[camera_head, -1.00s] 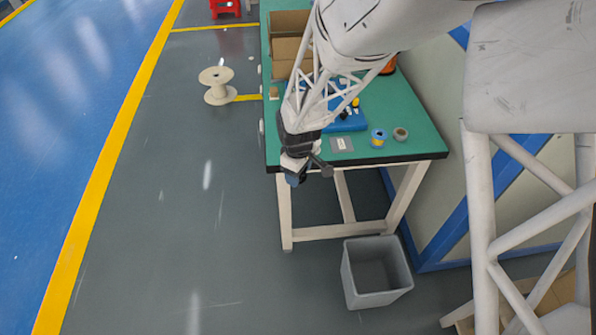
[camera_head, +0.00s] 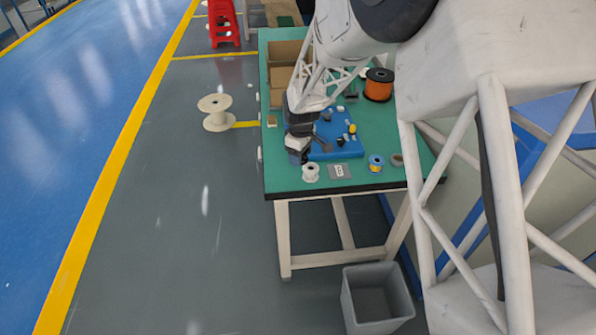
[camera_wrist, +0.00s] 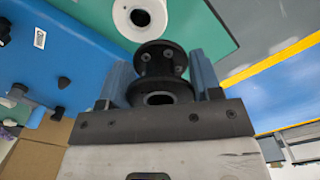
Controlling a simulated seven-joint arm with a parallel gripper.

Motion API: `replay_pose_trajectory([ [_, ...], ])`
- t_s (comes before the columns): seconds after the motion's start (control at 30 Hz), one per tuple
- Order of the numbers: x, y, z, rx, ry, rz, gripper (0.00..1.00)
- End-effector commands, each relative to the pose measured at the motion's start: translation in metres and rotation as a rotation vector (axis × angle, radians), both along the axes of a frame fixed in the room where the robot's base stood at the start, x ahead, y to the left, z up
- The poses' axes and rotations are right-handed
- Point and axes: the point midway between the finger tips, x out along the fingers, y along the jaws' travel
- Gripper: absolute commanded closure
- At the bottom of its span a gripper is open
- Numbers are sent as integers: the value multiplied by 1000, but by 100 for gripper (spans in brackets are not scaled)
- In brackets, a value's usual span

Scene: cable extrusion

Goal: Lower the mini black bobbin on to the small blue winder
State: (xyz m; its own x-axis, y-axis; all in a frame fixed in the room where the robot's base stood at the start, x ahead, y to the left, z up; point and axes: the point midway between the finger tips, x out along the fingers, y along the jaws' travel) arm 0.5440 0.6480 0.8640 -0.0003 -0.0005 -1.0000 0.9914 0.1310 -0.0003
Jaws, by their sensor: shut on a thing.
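My gripper (camera_wrist: 160,85) is shut on a mini black bobbin (camera_wrist: 160,58), which sits between its two bluish fingers in the wrist view. In the head view my gripper (camera_head: 298,157) is over the front left part of the green table, and the bobbin cannot be made out there. The small blue winder (camera_head: 323,151) is a blue base with dark and yellow parts, just right of my gripper. In the wrist view the blue base (camera_wrist: 75,60) is at the left, and the bobbin appears apart from it.
A white spool (camera_head: 310,172) stands on the green table (camera_head: 290,187) close by the gripper; it also shows in the wrist view (camera_wrist: 140,16). A grey card (camera_head: 339,170), a blue and yellow spool (camera_head: 376,163) and an orange reel (camera_head: 378,85) are farther right. Cardboard boxes (camera_head: 283,51) stand behind.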

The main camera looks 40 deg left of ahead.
Motion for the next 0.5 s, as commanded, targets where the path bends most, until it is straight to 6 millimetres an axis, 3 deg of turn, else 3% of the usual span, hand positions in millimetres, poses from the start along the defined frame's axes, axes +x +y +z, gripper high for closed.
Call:
replay_pose_trajectory([
  [0.5, 104, 48, 17, 1, -2, -1, 68],
])
